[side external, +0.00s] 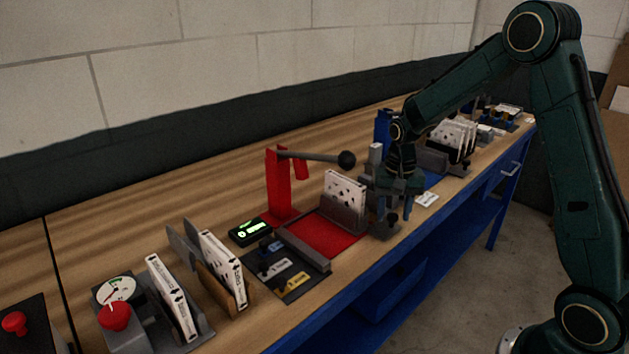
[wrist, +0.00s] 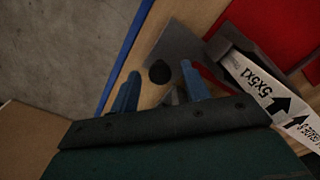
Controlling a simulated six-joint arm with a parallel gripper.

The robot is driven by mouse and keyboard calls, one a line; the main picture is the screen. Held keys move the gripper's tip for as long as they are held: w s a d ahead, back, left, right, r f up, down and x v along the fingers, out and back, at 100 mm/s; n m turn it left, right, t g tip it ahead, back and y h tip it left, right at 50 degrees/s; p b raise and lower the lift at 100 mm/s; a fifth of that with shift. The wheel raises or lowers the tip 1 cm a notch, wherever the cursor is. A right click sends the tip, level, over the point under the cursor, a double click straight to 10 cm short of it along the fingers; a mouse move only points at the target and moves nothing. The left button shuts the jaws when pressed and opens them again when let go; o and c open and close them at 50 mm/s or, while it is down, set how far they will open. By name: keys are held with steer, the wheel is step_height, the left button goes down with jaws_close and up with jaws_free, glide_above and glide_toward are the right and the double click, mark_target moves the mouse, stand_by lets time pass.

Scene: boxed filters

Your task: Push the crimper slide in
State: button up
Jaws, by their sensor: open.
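A black knob (side external: 392,219) stands at the slide's right side. My gripper (side external: 397,204) is open, pointing down over the knob. In the wrist view the knob (wrist: 159,72) appears between the two blue fingers, with a gap to each. Whether it lies level with the fingertips is unclear.
A dark tray (side external: 290,287) with small parts and a green-lit display (side external: 251,231) lie left of the crimper. A wooden holder (side external: 213,284) with boxes and a red-button gauge stand (side external: 115,318) are farther left. A blue post (side external: 383,128) and more boxes are behind my gripper. The bench's front edge is close.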

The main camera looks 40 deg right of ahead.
jaws_close()
steer(key=shift+a, duration=5.25)
jaws_free()
steer(key=shift+d, duration=0.2)
